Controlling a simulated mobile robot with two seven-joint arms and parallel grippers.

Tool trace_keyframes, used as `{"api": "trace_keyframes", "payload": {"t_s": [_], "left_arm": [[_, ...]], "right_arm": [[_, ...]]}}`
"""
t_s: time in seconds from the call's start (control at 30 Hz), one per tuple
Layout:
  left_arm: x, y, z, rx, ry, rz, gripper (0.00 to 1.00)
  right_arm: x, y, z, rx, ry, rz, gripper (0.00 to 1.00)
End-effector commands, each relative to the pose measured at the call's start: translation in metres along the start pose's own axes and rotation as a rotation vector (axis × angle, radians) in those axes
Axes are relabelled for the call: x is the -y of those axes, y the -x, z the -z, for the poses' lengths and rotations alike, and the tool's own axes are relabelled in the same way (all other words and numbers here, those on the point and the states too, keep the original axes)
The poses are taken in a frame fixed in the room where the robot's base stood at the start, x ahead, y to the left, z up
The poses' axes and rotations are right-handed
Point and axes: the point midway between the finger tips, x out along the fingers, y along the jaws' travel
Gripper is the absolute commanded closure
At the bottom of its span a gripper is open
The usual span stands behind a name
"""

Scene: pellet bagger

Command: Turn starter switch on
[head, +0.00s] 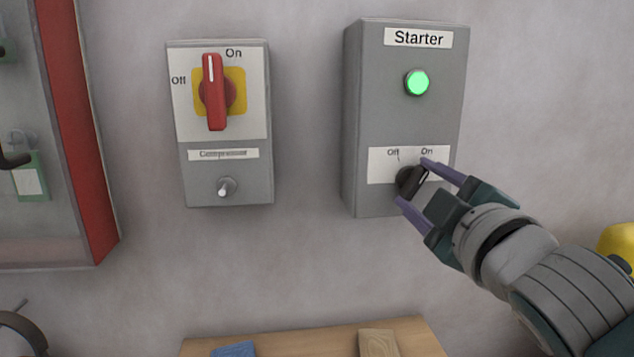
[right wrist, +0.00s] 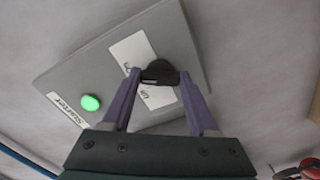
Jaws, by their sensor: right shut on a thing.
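The grey Starter box (head: 362,120) is on the wall at the right of the head view, with a lit green lamp (head: 417,83) in its upper part. Its black rotary starter switch (head: 411,181) sits on the white plate marked Off and On, and its knob is tilted toward On. My right gripper (head: 412,180) has its purple fingers on either side of the knob, shut on it. The right wrist view also shows the switch (right wrist: 160,72) between the fingertips and the lit lamp (right wrist: 90,103). My left gripper is not in view.
A grey Compressor box (head: 222,178) with a red rotary handle (head: 213,92) hangs to the left. A red-framed cabinet (head: 85,130) is at the far left. A wooden surface (head: 300,343) with a blue item (head: 234,350) is below. The wall between the boxes is clear.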

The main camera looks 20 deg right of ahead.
Motion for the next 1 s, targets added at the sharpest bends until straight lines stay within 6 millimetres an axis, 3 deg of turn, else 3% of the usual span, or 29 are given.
{"api": "trace_keyframes", "payload": {"t_s": [0.33,0.37,0.6,0.87,1.0], "left_arm": [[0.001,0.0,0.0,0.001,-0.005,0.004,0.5],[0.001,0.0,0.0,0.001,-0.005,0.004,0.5],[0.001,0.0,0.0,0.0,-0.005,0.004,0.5],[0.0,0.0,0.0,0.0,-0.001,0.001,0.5],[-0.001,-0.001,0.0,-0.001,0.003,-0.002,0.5]], "right_arm": [[0.0,0.0,0.0,0.001,-0.009,0.0,0.96],[0.0,0.0,0.0,0.001,-0.009,0.0,0.39],[0.0,0.0,0.0,0.0,-0.006,0.0,0.12],[0.0,0.001,0.0,0.0,-0.005,0.0,0.1],[0.002,0.011,-0.001,0.001,-0.005,0.002,0.1]]}}
